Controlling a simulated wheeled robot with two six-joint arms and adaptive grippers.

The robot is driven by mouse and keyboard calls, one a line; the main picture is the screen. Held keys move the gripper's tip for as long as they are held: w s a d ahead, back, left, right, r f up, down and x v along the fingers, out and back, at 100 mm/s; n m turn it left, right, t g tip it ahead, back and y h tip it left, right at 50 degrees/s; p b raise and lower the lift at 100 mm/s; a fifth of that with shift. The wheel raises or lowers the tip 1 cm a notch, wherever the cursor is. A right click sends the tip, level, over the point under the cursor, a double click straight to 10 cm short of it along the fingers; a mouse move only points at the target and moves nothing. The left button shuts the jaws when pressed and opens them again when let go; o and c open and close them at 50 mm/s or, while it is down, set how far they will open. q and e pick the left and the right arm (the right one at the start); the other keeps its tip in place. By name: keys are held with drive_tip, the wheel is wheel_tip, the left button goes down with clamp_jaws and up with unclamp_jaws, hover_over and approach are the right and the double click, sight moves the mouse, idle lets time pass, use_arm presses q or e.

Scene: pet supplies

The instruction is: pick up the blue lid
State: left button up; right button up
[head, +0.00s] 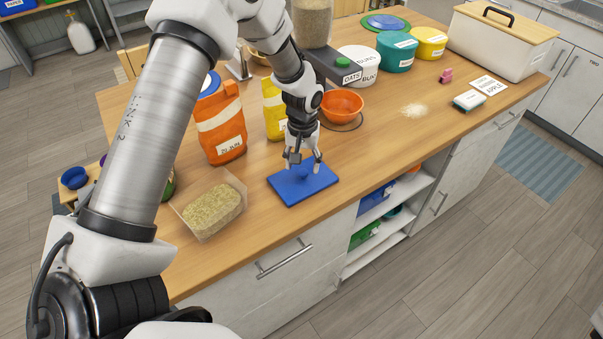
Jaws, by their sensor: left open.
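The blue lid (318,187) is a flat blue rectangle with a small raised knob, lying on the wooden counter near its front edge. My left gripper (304,168) points down over the middle of the lid. Its fingers are open, one on each side of the knob. I cannot tell whether they touch the knob or the lid. My right gripper is not in view.
A clear box of grain (176,211) stands left of the lid. An orange bag (219,125) and a yellow bag (273,108) stand behind. An orange bowl (342,104) sits under the dispenser (336,66). The counter right of the lid is clear.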

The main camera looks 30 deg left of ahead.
sight(303, 172)
use_arm(q)
drive_tip(key=f, duration=0.3)
drive_tip(key=w+f, duration=0.1)
drive_tip(key=shift+w+a+f+p, duration=0.1)
drive_tip(key=shift+a+f+p, duration=0.2)
drive_tip(key=shift+p, duration=0.1)
drive_tip(key=shift+w+f, duration=0.1)
drive_tip(key=shift+w, duration=0.05)
drive_tip(key=shift+d, duration=0.1)
drive_tip(key=shift+s+r, duration=0.3)
drive_tip(key=c, duration=0.5)
drive_tip(key=shift+s, duration=0.15)
drive_tip(key=c, duration=0.6)
clamp_jaws()
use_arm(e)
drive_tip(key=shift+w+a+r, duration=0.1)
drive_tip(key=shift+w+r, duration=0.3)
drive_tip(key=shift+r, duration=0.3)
